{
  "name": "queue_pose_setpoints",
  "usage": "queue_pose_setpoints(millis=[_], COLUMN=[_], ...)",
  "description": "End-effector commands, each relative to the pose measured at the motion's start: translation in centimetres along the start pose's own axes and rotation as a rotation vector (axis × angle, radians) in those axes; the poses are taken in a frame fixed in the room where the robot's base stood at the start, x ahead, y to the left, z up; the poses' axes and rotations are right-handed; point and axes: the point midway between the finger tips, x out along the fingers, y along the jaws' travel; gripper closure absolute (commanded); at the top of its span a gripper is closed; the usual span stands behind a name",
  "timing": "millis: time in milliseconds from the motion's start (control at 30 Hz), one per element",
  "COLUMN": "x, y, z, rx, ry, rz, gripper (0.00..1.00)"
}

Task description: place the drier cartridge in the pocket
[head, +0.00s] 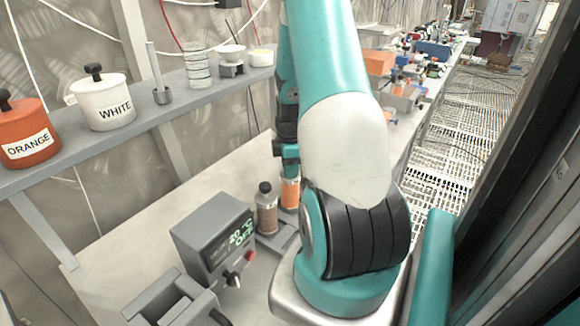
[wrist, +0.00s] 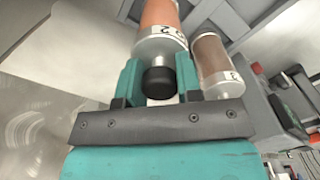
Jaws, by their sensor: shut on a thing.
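The drier cartridge is an orange-filled clear cylinder (head: 290,192) with a black cap. My gripper (head: 289,150) is shut on it by the cap end. In the wrist view the cap lies between the two teal fingers (wrist: 160,82), and the orange body (wrist: 160,14) with a label marked 2 extends beyond them. A second, brown-grey cartridge (head: 267,212) stands upright just left of it in the head view; it also shows in the wrist view (wrist: 212,58). Both are at a low grey holder (head: 272,240). The pocket is not clearly visible, and I cannot tell whether the held cartridge's lower end is seated.
A grey heater box (head: 208,240) reading 20 °C OFF stands left of the cartridges. A grey open fixture (head: 172,300) is in front of it. Orange (head: 27,135) and white (head: 103,100) labelled pots stand on the shelf. Bench space behind the box is clear.

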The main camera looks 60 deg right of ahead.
Motion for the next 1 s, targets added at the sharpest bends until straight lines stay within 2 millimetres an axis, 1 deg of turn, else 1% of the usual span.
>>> queue_pose_setpoints(millis=[167,200,267,300,533,667,767,1000], x=[0.4,0.3,0.2,0.2,0.2,-0.5,-2.0,-7.3], y=[0.0,0.0,0.0,0.0,0.0,0.1,0.1,0.1], z=[0.0,0.0,0.0,0.0,0.0,0.0,0.0,0.0], rx=[0.000,0.000,0.000,0.000,0.000,0.000,0.000,0.000], ry=[0.000,0.000,0.000,0.000,0.000,0.000,0.000,0.000], rz=[0.000,0.000,0.000,0.000,0.000,0.003,0.007,0.008], gripper=[1.00,0.61,0.47,0.42,0.42,0.42,0.42,0.42])
